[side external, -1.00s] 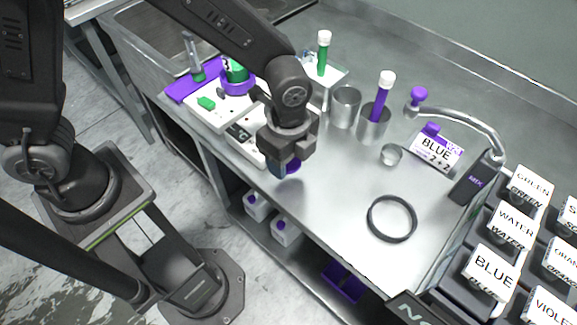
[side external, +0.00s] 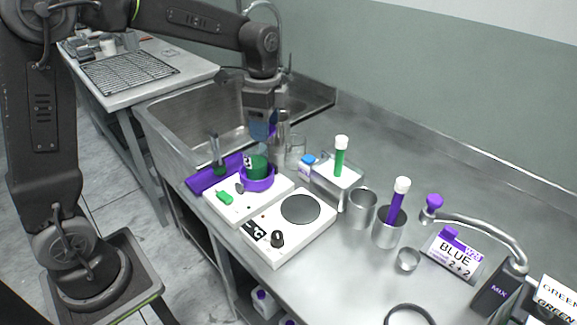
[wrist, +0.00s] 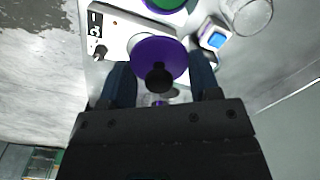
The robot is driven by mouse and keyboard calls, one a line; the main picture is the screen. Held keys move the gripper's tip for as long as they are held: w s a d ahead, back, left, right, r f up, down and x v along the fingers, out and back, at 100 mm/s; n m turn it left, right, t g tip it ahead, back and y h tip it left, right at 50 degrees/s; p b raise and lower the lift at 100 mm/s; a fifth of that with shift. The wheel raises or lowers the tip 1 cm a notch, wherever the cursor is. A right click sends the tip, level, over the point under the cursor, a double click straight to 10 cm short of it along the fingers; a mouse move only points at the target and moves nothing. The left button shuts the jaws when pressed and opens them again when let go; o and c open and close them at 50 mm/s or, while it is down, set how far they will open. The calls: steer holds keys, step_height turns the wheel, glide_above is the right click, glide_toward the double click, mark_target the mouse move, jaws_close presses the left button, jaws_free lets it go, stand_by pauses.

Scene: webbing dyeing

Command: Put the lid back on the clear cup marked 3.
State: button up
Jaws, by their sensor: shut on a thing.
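The cup marked 3 (side external: 256,166) holds green liquid and stands upright in a purple ring (side external: 258,184) on the white plate unit at the left. Its top is open; its green inside shows at the top edge of the wrist view (wrist: 168,4). My gripper (side external: 262,128) is in the air above and near the cup. In the wrist view my gripper (wrist: 160,80) is shut on the black knob of a purple round lid (wrist: 157,50), which hangs apart from the cup. In the side view the fingers hide most of the lid.
A second hot plate (side external: 301,209) is beside the cup's unit. Metal beakers (side external: 362,207) are to the right. The sink (side external: 200,125) lies behind left.

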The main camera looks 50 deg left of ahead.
steer(key=a+f+n, duration=0.1)
steer(key=a+f, duration=0.2)
steer(key=f, duration=0.2)
steer(key=shift+a, duration=0.3)
stand_by(0.4)
steer(key=shift+f, duration=0.15)
stand_by(1.9)
steer(key=o, duration=1.2)
steer(key=shift+o, duration=0.2)
step_height(320, 180, up, 7)
stand_by(0.8)
jaws_close()
stand_by(1.0)
